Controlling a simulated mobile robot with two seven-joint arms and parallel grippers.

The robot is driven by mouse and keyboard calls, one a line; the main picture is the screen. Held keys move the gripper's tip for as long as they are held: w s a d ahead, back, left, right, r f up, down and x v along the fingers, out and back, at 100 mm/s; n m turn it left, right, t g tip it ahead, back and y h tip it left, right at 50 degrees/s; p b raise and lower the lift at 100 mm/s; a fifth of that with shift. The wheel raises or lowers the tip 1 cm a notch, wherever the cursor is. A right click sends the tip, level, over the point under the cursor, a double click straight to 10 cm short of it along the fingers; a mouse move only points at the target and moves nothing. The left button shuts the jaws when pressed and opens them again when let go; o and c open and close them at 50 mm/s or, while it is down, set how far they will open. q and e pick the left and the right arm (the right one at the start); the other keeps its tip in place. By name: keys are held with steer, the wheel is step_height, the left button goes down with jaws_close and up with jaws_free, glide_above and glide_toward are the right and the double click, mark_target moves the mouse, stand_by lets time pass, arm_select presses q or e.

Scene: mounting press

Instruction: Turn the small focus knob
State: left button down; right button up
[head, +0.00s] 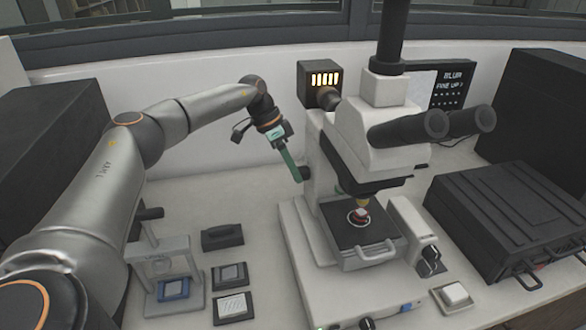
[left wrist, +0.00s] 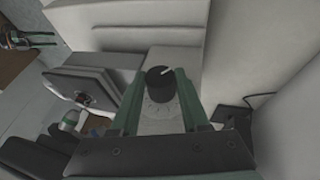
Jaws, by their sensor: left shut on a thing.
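The microscope (head: 365,150) stands on the bench with a small dark focus knob (head: 304,172) on its left side. In the left wrist view the knob (left wrist: 158,82) is round and black with a white pointer line, above a pale marked dial face (left wrist: 158,106). My left gripper (head: 296,175) reaches in from the left with its green fingers at the knob. In the left wrist view one green finger lies on each side of the knob, shut on it. The knob's far side is hidden. My right gripper is not in view.
A stage with a small sample (head: 358,216) sits under the objective. A lit lamp box (head: 320,80) stands behind. A small press (head: 160,262) and several small trays are at left; a black case (head: 515,215) is at right. Bare bench lies left of the microscope.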

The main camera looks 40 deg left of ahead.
arm_select(q)
steer(key=shift+y, duration=0.3)
steer(key=shift+s+d+m+t+y+b, duration=0.2)
steer(key=shift+m+t+y+b, duration=0.15)
steer(key=shift+t+y+b, duration=0.8)
steer(key=shift+s+d+m+t+y+b, duration=0.1)
steer(key=shift+d+m+t+y+b, duration=0.2)
steer(key=shift+t+y+b, duration=0.85)
steer(key=shift+a, duration=0.1)
steer(key=shift+c, duration=2)
jaws_free()
steer(key=shift+a+r+p, duration=0.1)
steer(key=shift+p, duration=0.25)
